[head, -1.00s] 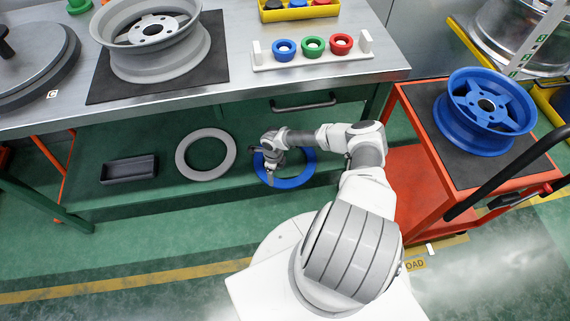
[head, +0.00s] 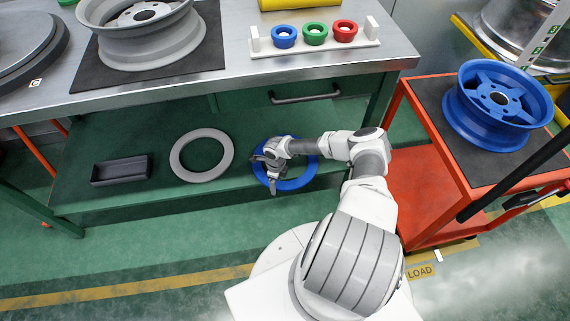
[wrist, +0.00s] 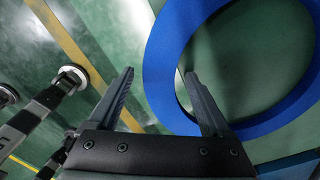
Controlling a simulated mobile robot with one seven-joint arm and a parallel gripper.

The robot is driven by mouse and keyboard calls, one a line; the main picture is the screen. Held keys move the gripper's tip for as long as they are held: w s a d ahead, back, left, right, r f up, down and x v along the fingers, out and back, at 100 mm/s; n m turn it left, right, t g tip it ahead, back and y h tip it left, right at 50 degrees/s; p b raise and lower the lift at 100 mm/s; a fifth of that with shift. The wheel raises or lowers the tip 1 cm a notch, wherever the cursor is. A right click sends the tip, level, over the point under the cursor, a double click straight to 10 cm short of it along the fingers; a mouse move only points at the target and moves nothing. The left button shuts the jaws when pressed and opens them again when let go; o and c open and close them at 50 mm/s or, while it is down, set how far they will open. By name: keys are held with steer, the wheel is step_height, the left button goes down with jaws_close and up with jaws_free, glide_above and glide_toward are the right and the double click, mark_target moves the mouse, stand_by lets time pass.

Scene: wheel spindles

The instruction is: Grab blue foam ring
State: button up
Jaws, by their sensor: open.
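The blue foam ring (head: 291,183) lies flat on the green lower shelf under the workbench, at the middle of the head view. My gripper (head: 267,172) is over the ring's left part, and my arm covers some of the ring. In the wrist view the ring (wrist: 158,62) fills the upper right. My open gripper (wrist: 158,88) has one finger left of the ring's band, outside it, and the other finger overlapping its inner edge. The band lies between the fingertips in this view. I cannot tell how far above the ring the fingertips are.
A grey ring (head: 176,160) and a dark tray (head: 120,171) lie on the shelf (head: 150,200) to the left. The bench top (head: 235,62) overhangs behind. A red cart (head: 430,190) with a blue wheel stands to the right.

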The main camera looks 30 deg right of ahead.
jaws_close()
stand_by(0.4)
steer(key=shift+r, duration=0.1)
